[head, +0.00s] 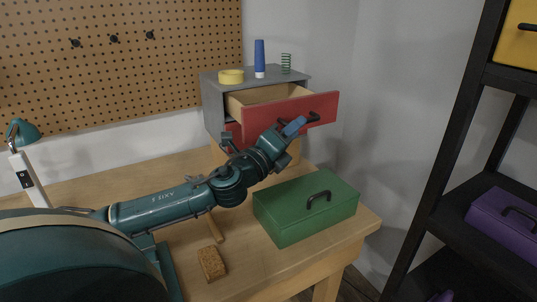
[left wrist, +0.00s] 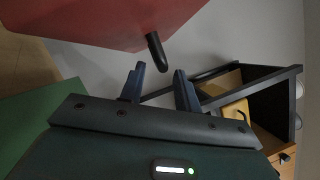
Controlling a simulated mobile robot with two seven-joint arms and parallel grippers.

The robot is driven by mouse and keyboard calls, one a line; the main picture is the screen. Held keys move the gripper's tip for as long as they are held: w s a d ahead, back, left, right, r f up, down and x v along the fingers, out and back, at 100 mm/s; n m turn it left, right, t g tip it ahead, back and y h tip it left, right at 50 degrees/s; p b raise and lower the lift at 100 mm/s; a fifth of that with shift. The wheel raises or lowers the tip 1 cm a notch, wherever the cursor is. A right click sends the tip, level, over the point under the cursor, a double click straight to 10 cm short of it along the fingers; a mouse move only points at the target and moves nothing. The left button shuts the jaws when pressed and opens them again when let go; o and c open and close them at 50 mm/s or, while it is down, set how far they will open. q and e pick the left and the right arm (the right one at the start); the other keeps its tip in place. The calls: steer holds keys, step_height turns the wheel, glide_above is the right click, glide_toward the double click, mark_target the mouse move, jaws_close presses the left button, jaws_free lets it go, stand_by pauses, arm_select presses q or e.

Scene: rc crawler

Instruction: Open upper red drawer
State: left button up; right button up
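The upper red drawer (head: 325,104) stands pulled out of the grey cabinet (head: 213,108), its wooden inside showing empty where visible. Its dark handle (head: 313,118) is on the red front and also shows in the left wrist view (left wrist: 155,50). My left gripper (head: 294,126) is in front of the drawer, close to the handle. In the left wrist view its two fingers (left wrist: 160,72) are apart, with the handle's end just ahead of the gap; nothing is held. A second red front shows partly below, hidden by my left arm. My right gripper is not in view.
A green toolbox (head: 300,225) sits on the workbench (head: 262,268) below the gripper. A brush (head: 212,263) lies nearby. Yellow tape (head: 231,76), a blue bottle (head: 259,58) and a green spring (head: 286,63) stand on the cabinet. A black shelf (head: 440,150) stands right.

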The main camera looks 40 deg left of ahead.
arm_select(q)
steer(key=b+v, duration=0.2)
steer(key=v, duration=0.8)
steer(key=shift+s, duration=0.2)
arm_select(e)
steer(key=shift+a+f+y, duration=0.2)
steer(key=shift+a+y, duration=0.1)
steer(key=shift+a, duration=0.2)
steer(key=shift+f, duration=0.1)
